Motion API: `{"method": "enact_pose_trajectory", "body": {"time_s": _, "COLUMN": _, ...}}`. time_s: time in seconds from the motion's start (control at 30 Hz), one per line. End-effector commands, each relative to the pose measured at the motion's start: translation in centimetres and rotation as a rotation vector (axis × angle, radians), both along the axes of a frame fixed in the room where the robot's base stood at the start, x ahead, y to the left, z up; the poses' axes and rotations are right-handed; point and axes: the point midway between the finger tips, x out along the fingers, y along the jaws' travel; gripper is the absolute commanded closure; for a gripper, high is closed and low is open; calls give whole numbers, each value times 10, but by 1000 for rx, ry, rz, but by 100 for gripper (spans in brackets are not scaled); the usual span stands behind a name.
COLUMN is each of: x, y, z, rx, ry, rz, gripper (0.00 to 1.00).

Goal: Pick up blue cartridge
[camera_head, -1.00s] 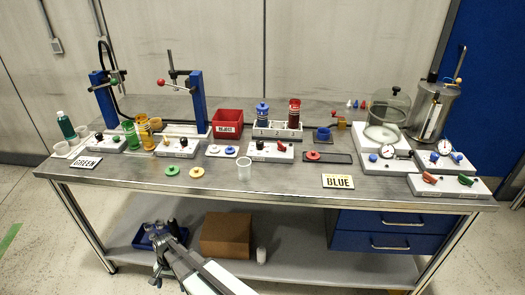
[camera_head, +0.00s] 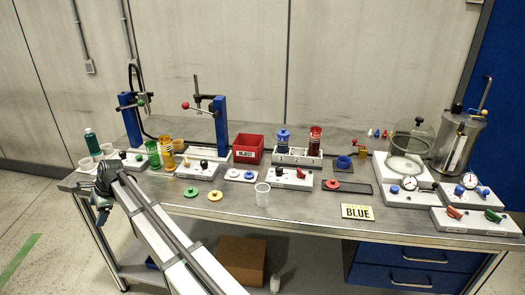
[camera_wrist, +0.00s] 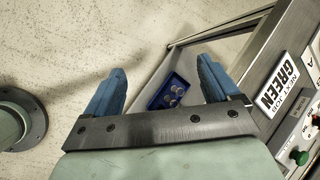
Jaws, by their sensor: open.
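The blue cartridge (camera_head: 283,141) stands upright in the left slot of a white two-place rack (camera_head: 300,157) at the back middle of the bench, beside a dark red cartridge (camera_head: 315,139). My gripper (camera_head: 101,204) is at the bench's front left edge in the head view, far to the left of the cartridge. In the wrist view my gripper (camera_wrist: 160,88) points down with its blue fingers spread apart and nothing between them. The cartridge is not in the wrist view.
A red bin (camera_head: 248,149) stands left of the rack. Green (camera_head: 153,154) and amber (camera_head: 167,152) cylinders stand nearer my arm. A clear cup (camera_head: 262,195) is at the front edge. A glass bell jar (camera_head: 408,142) is at right. In the wrist view a blue tray (camera_wrist: 172,92) lies below.

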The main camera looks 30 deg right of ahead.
Motion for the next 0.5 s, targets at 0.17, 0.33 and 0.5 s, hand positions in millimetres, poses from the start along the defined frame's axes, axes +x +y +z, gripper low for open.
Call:
{"method": "enact_pose_trajectory", "body": {"time_s": 0.17, "x": 29, "y": 30, "z": 90, "rx": 100, "ry": -18, "rz": -94, "gripper": 11}}
{"method": "enact_pose_trajectory", "body": {"time_s": 0.33, "x": 42, "y": 52, "z": 165, "rx": 192, "ry": -21, "rz": -170, "gripper": 11}}
{"method": "enact_pose_trajectory", "body": {"time_s": 0.5, "x": 47, "y": 66, "z": 219, "rx": 258, "ry": -17, "rz": -218, "gripper": 11}}
